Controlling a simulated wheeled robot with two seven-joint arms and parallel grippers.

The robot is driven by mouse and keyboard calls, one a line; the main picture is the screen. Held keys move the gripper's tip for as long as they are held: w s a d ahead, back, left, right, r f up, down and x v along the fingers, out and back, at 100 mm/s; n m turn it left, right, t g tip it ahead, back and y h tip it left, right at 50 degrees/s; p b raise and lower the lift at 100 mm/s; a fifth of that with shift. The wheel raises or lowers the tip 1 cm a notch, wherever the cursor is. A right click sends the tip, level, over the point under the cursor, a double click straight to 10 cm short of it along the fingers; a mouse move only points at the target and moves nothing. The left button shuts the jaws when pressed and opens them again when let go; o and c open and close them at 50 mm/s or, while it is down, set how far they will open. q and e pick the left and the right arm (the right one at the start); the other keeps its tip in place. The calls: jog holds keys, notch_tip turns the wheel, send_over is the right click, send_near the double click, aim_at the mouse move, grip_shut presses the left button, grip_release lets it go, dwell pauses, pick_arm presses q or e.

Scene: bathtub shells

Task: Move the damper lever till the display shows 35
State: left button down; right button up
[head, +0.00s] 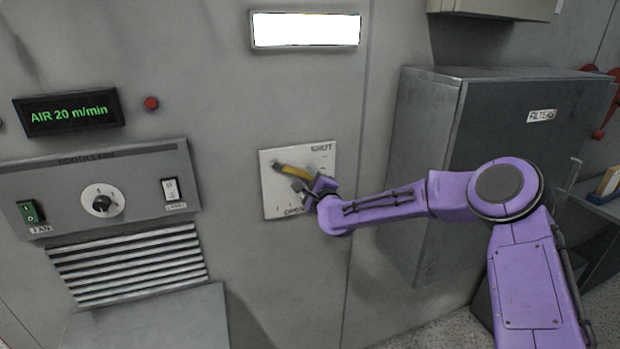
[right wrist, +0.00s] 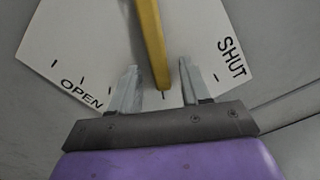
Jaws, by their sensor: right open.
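The display (head: 68,111) on the wall at the left reads "AIR 20 m/min" in green. The damper lever (head: 292,173) is a yellow bar on a pale plate (head: 272,204) marked SHUT at the top and OPEN at the bottom. In the right wrist view the yellow lever (right wrist: 150,45) comes down between the two fingers. My right gripper (head: 305,188) is at the lever; in the wrist view the gripper (right wrist: 160,80) is open, with a finger on each side of the lever and gaps visible. My left gripper is not in view.
A control panel (head: 140,165) with a knob, a green switch and a white switch is at the left, above a louvred vent (head: 130,265). A grey FILTERS cabinet (head: 425,150) juts out at the right, behind my right arm. A lit white panel (head: 305,30) is above.

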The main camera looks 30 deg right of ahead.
grip_shut()
jog(key=a+f+m+b, duration=0.1)
jog(key=m+b, duration=0.1)
jog(key=b, duration=0.2)
jog(key=a+f+m+b, duration=0.1)
jog(key=m+b, duration=0.1)
jog(key=b, duration=0.1)
jog(key=shift+w+f+b, duration=0.15)
jog(key=shift+f+b, duration=0.25)
grip_release()
